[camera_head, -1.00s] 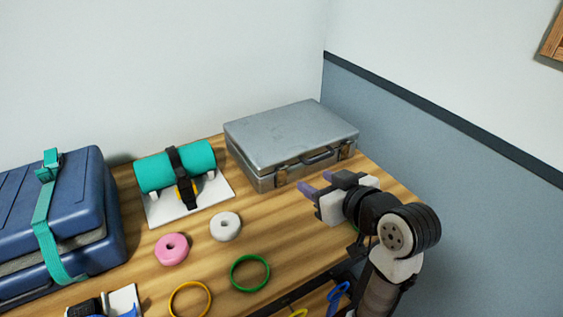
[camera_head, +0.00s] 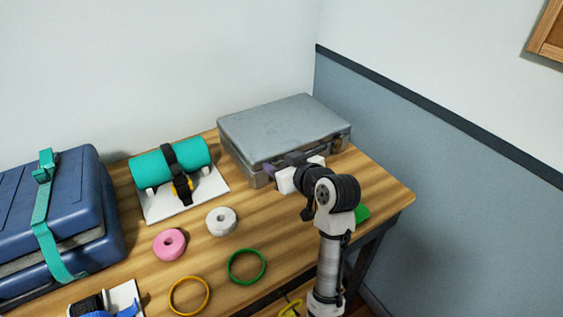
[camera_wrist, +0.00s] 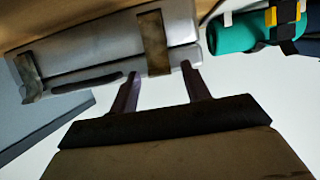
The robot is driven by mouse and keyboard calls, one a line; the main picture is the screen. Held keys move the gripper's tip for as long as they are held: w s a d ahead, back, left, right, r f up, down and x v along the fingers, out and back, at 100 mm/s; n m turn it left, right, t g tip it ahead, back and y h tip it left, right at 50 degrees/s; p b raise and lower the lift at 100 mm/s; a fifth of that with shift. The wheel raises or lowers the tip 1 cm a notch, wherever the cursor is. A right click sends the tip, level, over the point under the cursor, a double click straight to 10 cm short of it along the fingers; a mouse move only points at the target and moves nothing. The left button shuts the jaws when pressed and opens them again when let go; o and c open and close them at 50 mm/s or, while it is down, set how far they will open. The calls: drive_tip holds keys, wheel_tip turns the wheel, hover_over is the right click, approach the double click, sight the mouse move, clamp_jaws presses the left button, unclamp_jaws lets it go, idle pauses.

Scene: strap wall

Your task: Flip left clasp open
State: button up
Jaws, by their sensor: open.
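A grey metal case (camera_head: 285,128) lies shut at the back right of the table. Its left clasp (camera_wrist: 154,42), a brass plate, shows in the wrist view, which looks upside down, on the side nearer the teal roll. The clasp is hidden behind my gripper in the head view. The right clasp (camera_head: 337,144) is at the other end of the front. My gripper (camera_wrist: 160,70) is open, its two purple fingers on either side of the left clasp's line. Whether they touch it I cannot tell. It shows at the case front in the head view (camera_head: 270,172).
A teal roll (camera_head: 190,158) strapped on a white board stands left of the case. White (camera_head: 221,221) and pink (camera_head: 169,244) rings lie in front. A strapped blue case (camera_head: 75,200) is at far left. The wall (camera_head: 420,150) rises close on the right.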

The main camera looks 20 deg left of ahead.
clamp_jaws()
idle(0.4)
